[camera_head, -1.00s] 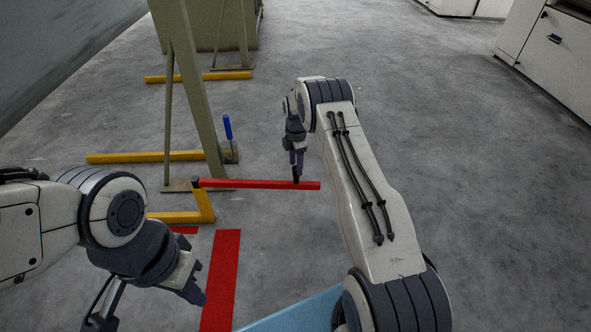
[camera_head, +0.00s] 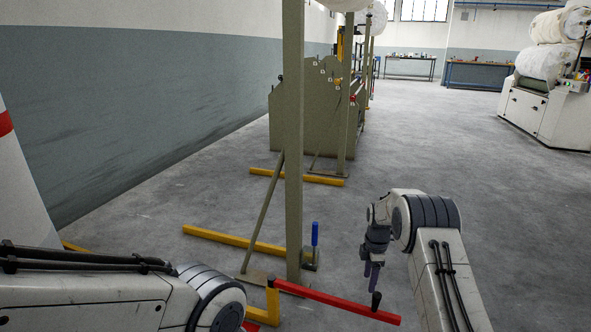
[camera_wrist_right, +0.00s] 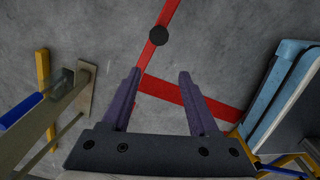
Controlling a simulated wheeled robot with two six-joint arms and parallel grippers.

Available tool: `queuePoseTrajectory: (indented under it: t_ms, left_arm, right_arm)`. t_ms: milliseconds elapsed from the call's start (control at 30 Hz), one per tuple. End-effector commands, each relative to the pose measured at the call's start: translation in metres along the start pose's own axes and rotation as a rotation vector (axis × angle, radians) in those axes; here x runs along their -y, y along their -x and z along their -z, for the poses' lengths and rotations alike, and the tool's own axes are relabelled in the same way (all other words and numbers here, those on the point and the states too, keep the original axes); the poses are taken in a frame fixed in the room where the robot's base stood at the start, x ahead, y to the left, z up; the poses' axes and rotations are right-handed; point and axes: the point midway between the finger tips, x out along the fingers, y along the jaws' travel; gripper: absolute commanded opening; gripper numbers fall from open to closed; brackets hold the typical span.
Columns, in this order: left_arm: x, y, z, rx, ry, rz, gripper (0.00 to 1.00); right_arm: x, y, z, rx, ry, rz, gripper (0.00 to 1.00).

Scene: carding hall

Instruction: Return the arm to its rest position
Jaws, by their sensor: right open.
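My right arm comes in from the lower right of the head view. Its gripper (camera_head: 371,279) points down and appears just above the black knob (camera_head: 376,301) at the free end of a red bar (camera_head: 335,300). In the right wrist view my right gripper (camera_wrist_right: 158,76) is open, with nothing between its two purple fingers. The black knob also shows there (camera_wrist_right: 160,36), beyond the fingertips and apart from them. Of my left arm only links show at the lower left; its gripper is out of the picture.
The red bar joins a yellow post (camera_head: 273,300) beside a green-grey upright (camera_head: 293,150). A blue-handled lever (camera_head: 315,235) stands at its foot. Yellow floor bars (camera_head: 225,239) lie left. A white machine (camera_head: 545,115) stands far right; the floor between is clear.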

Motion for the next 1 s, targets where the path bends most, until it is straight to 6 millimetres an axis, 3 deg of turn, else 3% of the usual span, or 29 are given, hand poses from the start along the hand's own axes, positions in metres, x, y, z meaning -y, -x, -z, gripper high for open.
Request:
queuePoseTrajectory:
  t_ms: [100, 267, 500, 733, 900, 1000]
  left_arm:
    - [0.0, 0.003, 0.0, 0.0, 0.0, 0.0, 0.0]
    - [0.0, 0.005, 0.0, 0.0, 0.0, 0.0, 0.0]
    - [-0.001, 0.009, 0.001, 0.0, 0.0, 0.0, 0.0]
    - [-0.001, 0.013, 0.001, 0.0, 0.0, 0.0, 0.0]
    - [-0.001, 0.015, 0.001, 0.0, 0.0, 0.0, 0.0]
    - [-0.001, 0.016, 0.001, 0.0, 0.0, 0.0, 0.0]
  right_arm:
    - [0.017, 0.048, 0.053, -0.008, -0.073, -0.01, 0.61]
    - [0.062, 0.105, 0.119, -0.02, -0.201, -0.013, 0.61]
    - [0.16, 0.171, 0.191, -0.043, -0.397, -0.008, 0.61]
    - [0.273, 0.209, 0.22, -0.062, -0.585, 0.006, 0.61]
    - [0.347, 0.218, 0.217, -0.071, -0.711, 0.022, 0.61]
    - [0.381, 0.218, 0.21, -0.074, -0.773, 0.03, 0.61]
